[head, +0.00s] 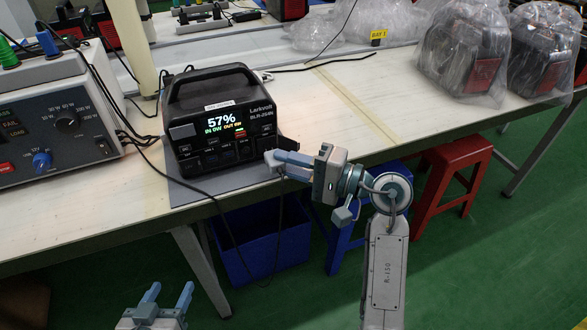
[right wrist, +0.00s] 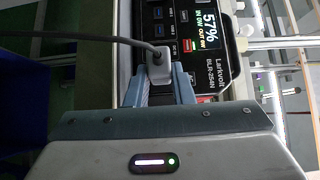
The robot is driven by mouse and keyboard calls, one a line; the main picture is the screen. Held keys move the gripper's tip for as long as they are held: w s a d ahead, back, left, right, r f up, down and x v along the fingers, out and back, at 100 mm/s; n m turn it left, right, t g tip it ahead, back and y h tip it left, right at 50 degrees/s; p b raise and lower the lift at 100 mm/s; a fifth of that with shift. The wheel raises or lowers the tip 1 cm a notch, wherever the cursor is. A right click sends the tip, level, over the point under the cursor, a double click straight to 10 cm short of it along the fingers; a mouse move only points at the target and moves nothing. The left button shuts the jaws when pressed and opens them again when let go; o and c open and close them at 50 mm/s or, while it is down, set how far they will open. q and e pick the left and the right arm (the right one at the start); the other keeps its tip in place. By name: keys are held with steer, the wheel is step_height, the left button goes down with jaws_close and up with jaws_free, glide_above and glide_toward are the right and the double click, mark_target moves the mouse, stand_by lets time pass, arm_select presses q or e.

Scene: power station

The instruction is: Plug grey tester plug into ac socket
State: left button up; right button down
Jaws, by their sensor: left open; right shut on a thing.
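The black power station (head: 222,135) stands on the table, its screen reading 57%. Its front panel (right wrist: 188,28) fills the upper part of the right wrist view. My right gripper (head: 272,160) is shut on the grey tester plug (right wrist: 158,68), close in front of the panel's lower right part. The plug's grey cable (right wrist: 98,40) runs off to the left in the right wrist view. I cannot tell whether the plug touches the panel; the gripper and plug hide the part behind them. I cannot clearly make out the AC socket. My left gripper (head: 169,296) is open and empty, low in front of the table.
A grey test unit (head: 62,115) with knobs and cables stands left of the power station. Bagged black devices (head: 465,50) stand at the back right. The table's middle right (head: 345,105) is clear. A blue bin (head: 262,240) and red stool (head: 452,180) stand below the table.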

steer(key=shift+w+a, duration=0.25)
steer(key=shift+w, duration=0.4)
arm_select(q)
steer(key=shift+s+f, duration=0.3)
steer(key=shift+f, duration=0.1)
arm_select(e)
steer(key=shift+s, duration=0.1)
arm_select(q)
steer(key=shift+f+b, duration=0.65)
steer(key=shift+f, duration=0.15)
arm_select(e)
steer(key=shift+w, duration=0.3)
arm_select(q)
steer(key=shift+f+b, duration=0.25)
steer(key=shift+b, duration=0.1)
arm_select(e)
steer(key=shift+w+a, duration=0.15)
steer(key=shift+w, duration=0.2)
arm_select(q)
steer(key=shift+f, duration=0.15)
arm_select(e)
steer(key=shift+w, duration=0.2)
steer(key=c, duration=1.2)
jaws_free()
steer(key=shift+o, duration=0.2)
